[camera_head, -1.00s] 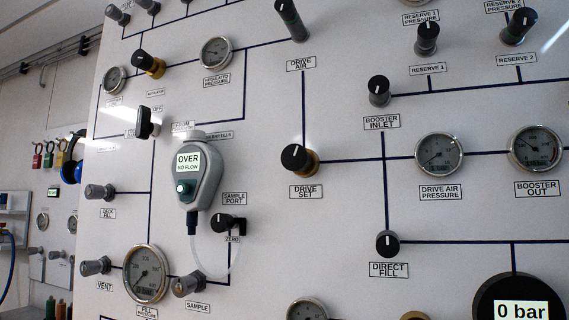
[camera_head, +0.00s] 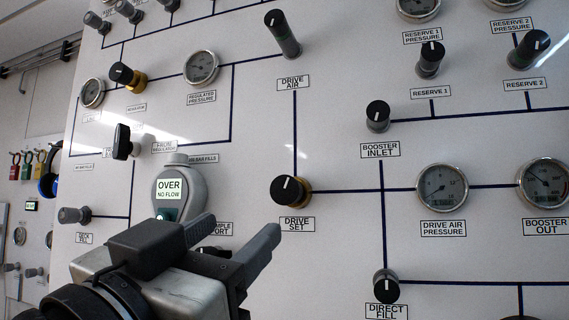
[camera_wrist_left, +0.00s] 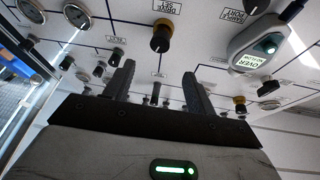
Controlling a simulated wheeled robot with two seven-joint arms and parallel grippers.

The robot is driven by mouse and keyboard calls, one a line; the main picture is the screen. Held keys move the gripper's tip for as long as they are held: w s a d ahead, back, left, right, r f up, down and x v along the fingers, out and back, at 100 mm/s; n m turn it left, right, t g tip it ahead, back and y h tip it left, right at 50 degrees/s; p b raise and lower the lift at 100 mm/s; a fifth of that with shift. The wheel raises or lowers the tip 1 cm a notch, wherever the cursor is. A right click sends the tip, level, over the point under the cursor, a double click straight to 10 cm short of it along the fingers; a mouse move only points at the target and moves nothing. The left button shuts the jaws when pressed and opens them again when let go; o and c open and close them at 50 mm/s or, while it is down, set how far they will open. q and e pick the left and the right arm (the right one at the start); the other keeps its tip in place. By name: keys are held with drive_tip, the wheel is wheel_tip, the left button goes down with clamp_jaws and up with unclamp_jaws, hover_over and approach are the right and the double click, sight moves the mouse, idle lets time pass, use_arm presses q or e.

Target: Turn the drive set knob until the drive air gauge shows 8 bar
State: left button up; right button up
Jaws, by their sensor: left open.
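The drive set knob (camera_head: 290,191) is black with a white mark and a brass collar, on the panel right of centre in the head view. In the left wrist view the knob with a brass collar under the upside-down DRIVE SET label (camera_wrist_left: 161,36) stands beyond the fingers. The drive air pressure gauge (camera_head: 442,188) is round with a light dial; its reading is too small to tell. My left gripper (camera_head: 240,232) is open and empty, below and left of the drive set knob, apart from it. It also shows in the left wrist view (camera_wrist_left: 158,88). My right gripper is not in view.
A grey gas analyser (camera_head: 177,192) reading OVER, NO FLOW is partly hidden behind my left gripper. The drive air knob (camera_head: 283,33), booster inlet knob (camera_head: 377,116) and direct fill knob (camera_head: 386,286) stick out around the drive set knob. Bare panel lies between them.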

sight(283, 192)
use_arm(q)
drive_tip(key=p+x, duration=0.4)
drive_tip(key=x, duration=0.9)
drive_tip(key=shift+w+d+r, duration=0.1)
drive_tip(key=shift+w, duration=0.1)
drive_tip(key=c, duration=1)
